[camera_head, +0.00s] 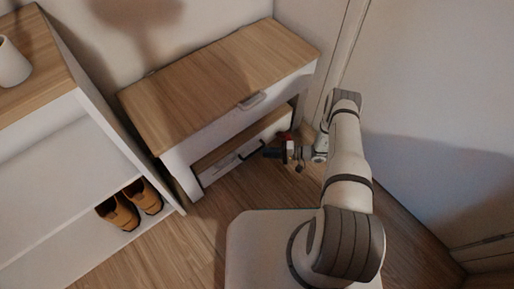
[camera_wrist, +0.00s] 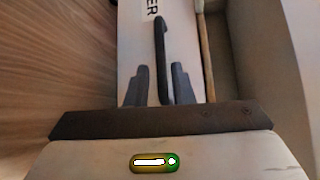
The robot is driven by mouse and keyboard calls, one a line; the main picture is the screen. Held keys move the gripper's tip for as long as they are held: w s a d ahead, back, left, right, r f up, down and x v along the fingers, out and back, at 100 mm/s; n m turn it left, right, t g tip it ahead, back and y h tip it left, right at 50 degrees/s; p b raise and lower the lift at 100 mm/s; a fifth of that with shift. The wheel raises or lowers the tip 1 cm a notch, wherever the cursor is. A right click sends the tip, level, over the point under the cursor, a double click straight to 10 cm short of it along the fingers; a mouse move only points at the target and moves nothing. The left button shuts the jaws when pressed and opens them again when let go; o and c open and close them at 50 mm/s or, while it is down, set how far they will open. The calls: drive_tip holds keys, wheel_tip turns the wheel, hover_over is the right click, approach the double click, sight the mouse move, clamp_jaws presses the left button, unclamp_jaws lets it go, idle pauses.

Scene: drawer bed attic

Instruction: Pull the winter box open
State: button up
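The winter box is the white-fronted box (camera_head: 224,170) low in the wooden-topped cabinet. Its dark handle (camera_head: 254,150) is on its front. In the wrist view the white front (camera_wrist: 135,50) carries a label (camera_wrist: 150,8) ending in "ER", and the dark handle (camera_wrist: 161,45) runs upright in the picture. My gripper (camera_head: 271,153) is at the right part of the box front. In the wrist view my gripper (camera_wrist: 159,80) is open, one finger on each side of the handle's lower part, with small gaps visible.
The cabinet's wooden top (camera_head: 220,75) and upper drawer handle (camera_head: 253,100) are above the box. A white shelf (camera_head: 60,150) with brown shoes (camera_head: 130,204) and a white cup (camera_head: 12,62) stands at left. A white wall is close at right. Wooden floor (camera_head: 170,250) is clear in front.

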sight(255, 152)
drive_tip(key=a, duration=0.2)
drive_tip(key=a+b, duration=0.1)
drive_tip(key=a, duration=0.1)
drive_tip(key=w+a, duration=0.1)
drive_tip(key=a, duration=0.1)
drive_tip(key=shift+f, duration=0.4)
drive_tip(key=shift+s, duration=0.1)
clamp_jaws()
